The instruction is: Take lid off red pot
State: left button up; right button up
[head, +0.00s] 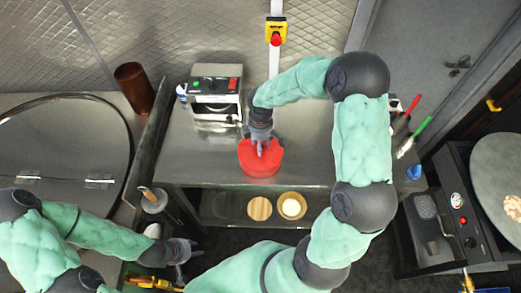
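The red pot (260,163) stands on the steel counter near its front edge. Its red top is seen from above, and my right gripper (261,148) covers its middle. The fingers of my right gripper point down at the top of the pot. Any knob on the lid is hidden by the gripper, and I cannot tell if the fingers are closed on it. My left gripper (186,251) is low at the lower left, away from the pot. Its fingers look spread and empty.
A steel appliance (215,95) stands on the counter (195,155) behind the pot. A brown cylinder (134,86) stands to the left. Red- and green-handled tools (413,128) are at the right end. Round items (291,206) sit on the shelf below.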

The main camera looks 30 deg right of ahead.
grip_shut()
jog(key=shift+r, duration=0.15)
